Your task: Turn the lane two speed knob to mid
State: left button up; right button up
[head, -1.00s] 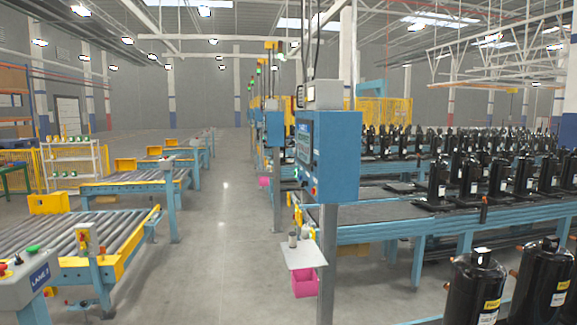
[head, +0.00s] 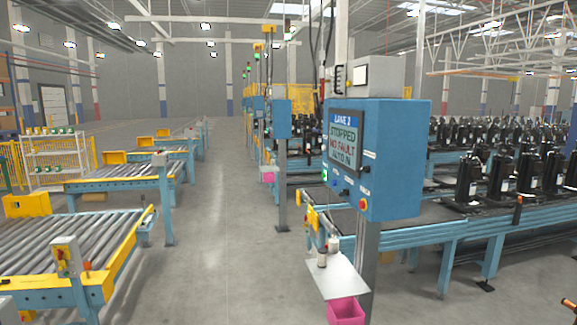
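A blue control cabinet (head: 395,150) stands on a post right of centre. Its screen (head: 344,139) appears to read "LANE 2", with "STOPPED", "NO FAULT" and "AUTO" below. Under the screen is a row of small controls (head: 345,192), with a green one at the left and a red button (head: 362,204) at the right. They are too small to tell which is the speed knob or how it is set.
A small shelf (head: 335,278) with bottles and a pink bin (head: 346,311) hang below the cabinet. Roller conveyors (head: 75,245) stand at the left. Black compressors (head: 468,180) fill a conveyor at the right. The grey floor aisle (head: 215,240) between is clear.

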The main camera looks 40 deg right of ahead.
aim_at(366, 168)
jog(key=z, duration=0.1)
jog(key=i, duration=1.25)
jog(key=z, duration=1.3)
jog(key=i, duration=0.9)
jog(key=z, duration=0.9)
